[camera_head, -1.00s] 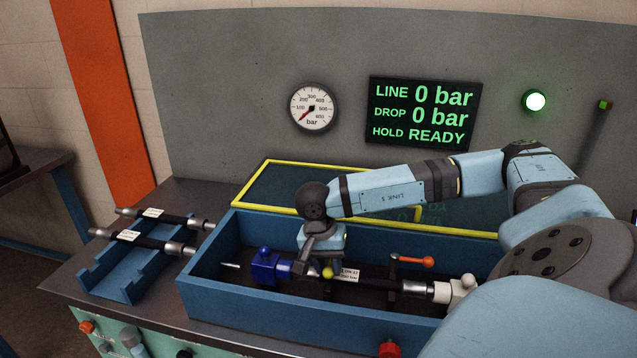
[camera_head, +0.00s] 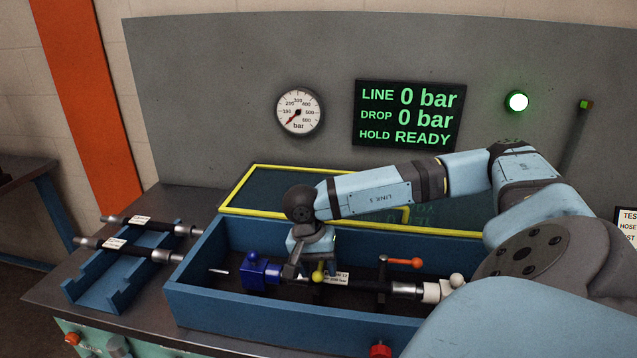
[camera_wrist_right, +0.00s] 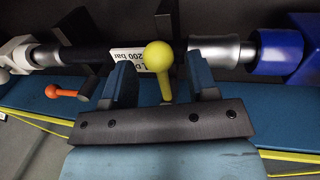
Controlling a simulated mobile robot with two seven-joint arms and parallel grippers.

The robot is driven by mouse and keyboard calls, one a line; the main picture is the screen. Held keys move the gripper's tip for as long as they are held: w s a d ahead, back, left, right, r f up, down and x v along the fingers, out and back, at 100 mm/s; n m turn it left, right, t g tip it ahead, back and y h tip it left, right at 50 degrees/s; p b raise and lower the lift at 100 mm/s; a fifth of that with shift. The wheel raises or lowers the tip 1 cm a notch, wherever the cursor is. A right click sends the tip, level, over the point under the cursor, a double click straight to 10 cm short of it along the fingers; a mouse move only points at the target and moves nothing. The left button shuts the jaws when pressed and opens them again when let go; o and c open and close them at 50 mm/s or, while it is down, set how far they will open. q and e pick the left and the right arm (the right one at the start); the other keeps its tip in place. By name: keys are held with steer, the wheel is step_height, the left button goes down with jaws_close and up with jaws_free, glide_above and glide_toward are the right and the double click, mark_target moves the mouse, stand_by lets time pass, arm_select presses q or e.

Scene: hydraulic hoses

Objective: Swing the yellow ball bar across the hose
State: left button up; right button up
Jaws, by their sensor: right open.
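The yellow ball (camera_head: 318,277) of the ball bar stands beside the hose (camera_head: 361,284), near its white label. In the right wrist view the yellow ball (camera_wrist_right: 158,56) sits on a short yellow stem in front of the hose (camera_wrist_right: 88,57). My right gripper (camera_head: 309,266) reaches down into the blue trough. In the right wrist view its two fingers (camera_wrist_right: 161,80) are apart, one on each side of the yellow stem, with visible gaps. The hose runs between a blue fitting (camera_head: 262,272) and a white fitting (camera_head: 438,289). My left gripper is not in view.
The blue trough (camera_head: 250,310) has raised walls around the hose. A bar with an orange end (camera_head: 404,262) stands farther right. A yellow-edged clear guard (camera_head: 270,192) lies behind the trough. Spare hoses rest on a blue rack (camera_head: 115,286) at left. The display (camera_head: 409,116) reads 0 bar, READY.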

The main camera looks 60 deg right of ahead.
step_height(320, 180, up, 13)
steer(key=w+a, duration=0.1)
steer(key=w, duration=0.1)
steer(key=shift+w+r, duration=0.15)
steer(key=shift+r, duration=0.05)
stand_by(0.4)
